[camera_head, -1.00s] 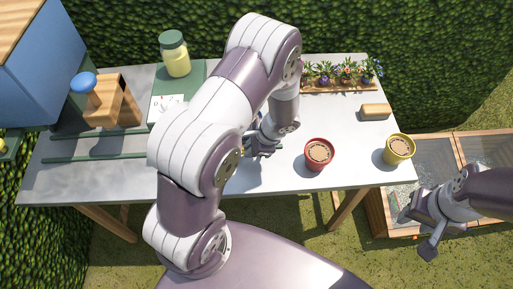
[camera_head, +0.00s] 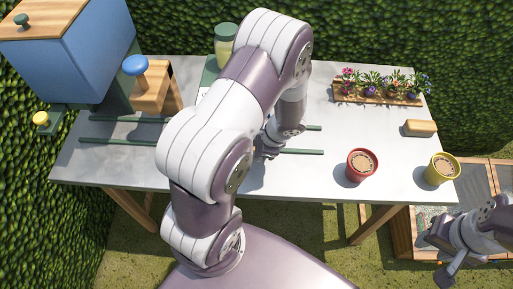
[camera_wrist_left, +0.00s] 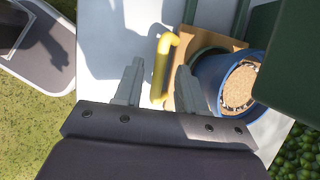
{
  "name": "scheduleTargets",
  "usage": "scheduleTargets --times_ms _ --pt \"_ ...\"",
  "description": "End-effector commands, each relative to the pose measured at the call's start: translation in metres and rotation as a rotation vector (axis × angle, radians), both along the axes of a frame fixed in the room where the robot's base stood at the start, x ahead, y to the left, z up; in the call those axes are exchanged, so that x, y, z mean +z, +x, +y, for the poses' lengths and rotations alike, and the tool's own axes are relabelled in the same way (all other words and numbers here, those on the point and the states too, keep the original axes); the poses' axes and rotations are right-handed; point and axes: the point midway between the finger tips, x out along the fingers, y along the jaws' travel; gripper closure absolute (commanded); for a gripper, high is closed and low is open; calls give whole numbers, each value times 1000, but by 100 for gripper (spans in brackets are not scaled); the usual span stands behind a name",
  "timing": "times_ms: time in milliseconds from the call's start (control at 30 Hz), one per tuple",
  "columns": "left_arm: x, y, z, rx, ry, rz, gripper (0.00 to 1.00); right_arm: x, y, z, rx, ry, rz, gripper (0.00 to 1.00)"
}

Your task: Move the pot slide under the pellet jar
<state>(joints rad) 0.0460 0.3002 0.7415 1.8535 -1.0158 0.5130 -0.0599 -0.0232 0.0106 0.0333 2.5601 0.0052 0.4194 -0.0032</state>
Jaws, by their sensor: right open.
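The pot slide (camera_wrist_left: 228,44), a wooden carrier, shows in the left wrist view with a blue pot (camera_wrist_left: 225,85) of soil in it. Its yellow handle (camera_wrist_left: 162,68) stands between the fingers of my left gripper (camera_wrist_left: 158,85), which is open with a gap on either side. In the head view my left gripper (camera_head: 268,150) is low over the table and my arm hides the slide. The pellet jar (camera_head: 225,45), green-lidded with pale yellow contents, is on a green stand (camera_head: 210,78) behind my arm. My right gripper (camera_head: 440,246) is open and empty, right of the table.
Green rails (camera_head: 125,141) run along the table (camera_head: 90,165). A blue hopper (camera_head: 70,50) and a wooden block with a blue knob (camera_head: 135,66) are at left. A red pot (camera_head: 361,166), yellow pot (camera_head: 440,169), flower tray (camera_head: 375,97) and wooden block (camera_head: 420,128) are at right.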

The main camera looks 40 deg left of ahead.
Motion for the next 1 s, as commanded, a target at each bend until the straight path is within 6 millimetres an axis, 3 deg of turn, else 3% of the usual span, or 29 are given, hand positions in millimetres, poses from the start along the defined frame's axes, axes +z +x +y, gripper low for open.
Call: scheduleTargets --times_ms 233,500,700,1000 --pt "12 2 -5 -1 0 -2 60 3 0 0 0 0 0 57" --pt "76 7 -36 -2 1 -4 60 14 0 0 0 0 0 57" --pt "108 8 -51 -1 2 -1 60 15 0 0 0 0 0 57" --pt "115 8 -55 0 2 2 60 15 0 0 0 0 0 57"
